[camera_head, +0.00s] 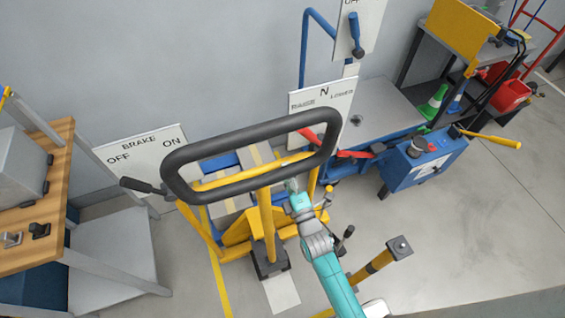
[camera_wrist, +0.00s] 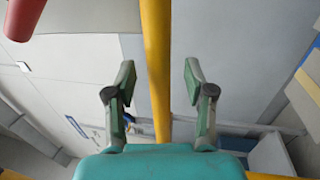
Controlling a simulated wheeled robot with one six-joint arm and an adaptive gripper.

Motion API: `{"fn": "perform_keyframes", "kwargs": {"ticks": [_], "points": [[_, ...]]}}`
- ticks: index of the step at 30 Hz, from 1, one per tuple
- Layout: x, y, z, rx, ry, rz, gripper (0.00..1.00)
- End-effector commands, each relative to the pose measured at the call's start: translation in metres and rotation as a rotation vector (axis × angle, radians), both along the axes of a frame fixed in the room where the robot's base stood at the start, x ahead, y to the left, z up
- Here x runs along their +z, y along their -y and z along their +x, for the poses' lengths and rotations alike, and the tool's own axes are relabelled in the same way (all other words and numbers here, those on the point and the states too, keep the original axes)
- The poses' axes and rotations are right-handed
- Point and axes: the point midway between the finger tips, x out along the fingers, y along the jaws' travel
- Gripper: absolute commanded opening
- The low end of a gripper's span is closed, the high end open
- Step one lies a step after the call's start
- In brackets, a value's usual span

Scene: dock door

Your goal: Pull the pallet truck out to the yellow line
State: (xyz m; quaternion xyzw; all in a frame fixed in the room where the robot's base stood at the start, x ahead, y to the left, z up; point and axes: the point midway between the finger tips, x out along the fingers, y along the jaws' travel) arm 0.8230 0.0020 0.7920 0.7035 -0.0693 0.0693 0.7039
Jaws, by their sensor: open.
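The yellow pallet truck (camera_head: 238,229) stands in the middle of the head view, with a black loop handle (camera_head: 181,180) tilted up toward me. A yellow bar (camera_head: 212,184) runs across below the loop. A yellow line (camera_head: 223,290) shows on the floor at the truck's left. My gripper (camera_head: 292,186) is under the loop's right part, close to the yellow bar. In the wrist view my open gripper (camera_wrist: 160,80) has a yellow bar (camera_wrist: 156,45) running between its fingers in the picture. Whether the fingers reach around it, I cannot tell.
A BRAKE panel (camera_head: 139,160) with a black lever and a wooden-topped bench (camera_head: 40,200) stand at left. A blue machine (camera_head: 425,165) with a yellow handle is at right. Floor at lower right is clear.

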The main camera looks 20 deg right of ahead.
Motion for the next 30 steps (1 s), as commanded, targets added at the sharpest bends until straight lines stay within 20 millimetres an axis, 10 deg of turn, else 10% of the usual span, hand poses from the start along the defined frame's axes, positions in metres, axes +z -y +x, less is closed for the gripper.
{"fn": "perform_keyframes", "kwargs": {"ticks": [19,25,30], "points": [[0.006,0.000,0.033,0.000,-0.001,0.001,0.54],[0.006,0.000,0.033,0.000,0.000,0.001,0.04],[0.006,0.000,0.033,0.000,-0.001,0.001,0.00]]}}
